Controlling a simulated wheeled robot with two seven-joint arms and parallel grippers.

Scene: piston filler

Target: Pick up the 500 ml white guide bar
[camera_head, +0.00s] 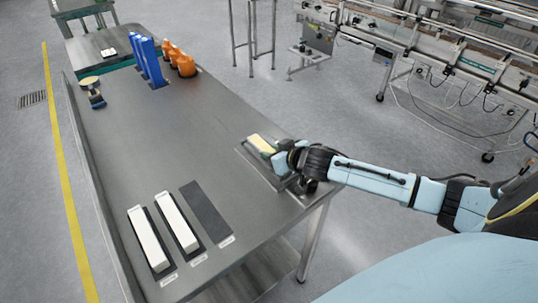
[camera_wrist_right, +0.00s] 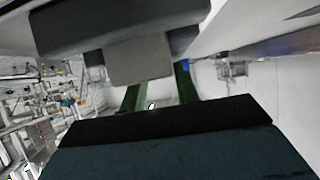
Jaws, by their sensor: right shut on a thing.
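Two long white guide bars lie on dark mats at the near left of the table in the head view: a left one (camera_head: 150,238) and a right one (camera_head: 178,221). Small labels sit at their near ends, too small to read. My right gripper (camera_head: 283,158) is well to the right of both bars, at the table's right edge. My left gripper is not in view.
An empty dark mat (camera_head: 206,212) lies right of the white bars. Blue upright bars (camera_head: 150,62) and orange bottle-like pieces (camera_head: 182,60) stand at the far end. A yellow-topped piece (camera_head: 91,90) stands at the far left. The table's middle (camera_head: 165,130) is clear.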

